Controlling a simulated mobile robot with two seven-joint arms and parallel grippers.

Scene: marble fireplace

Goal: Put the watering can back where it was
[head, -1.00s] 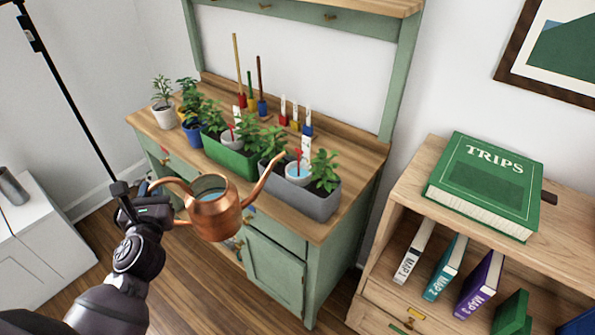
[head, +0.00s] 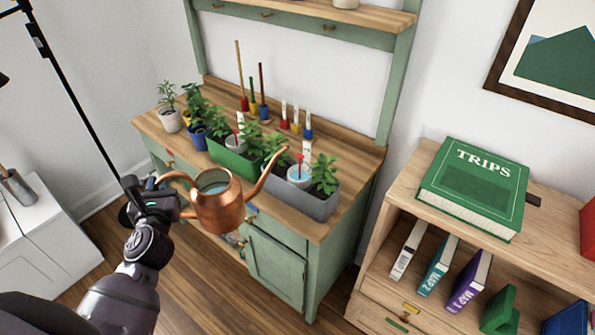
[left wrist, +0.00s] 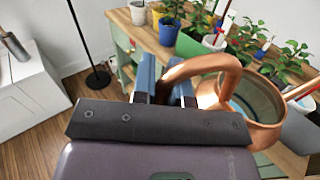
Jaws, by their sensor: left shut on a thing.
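The copper watering can (head: 219,207) hangs upright in my left gripper (head: 166,187), in front of the green potting bench (head: 275,222). Its spout points right, over the bench's front edge near the grey planter, and bluish water shows inside. In the left wrist view the two blue fingers (left wrist: 165,80) are shut on the can's curved handle (left wrist: 205,64), with the can body (left wrist: 252,112) to the right. No part of the can rests on the bench top. My right gripper is not in view.
On the bench stand a green planter (head: 238,165), a grey planter (head: 318,207), small pots and upright coloured stakes. A wooden shelf (head: 400,205) with a green TRIPS book (head: 474,187) stands right. A black pole (head: 72,97) and white cabinet (head: 45,240) are left.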

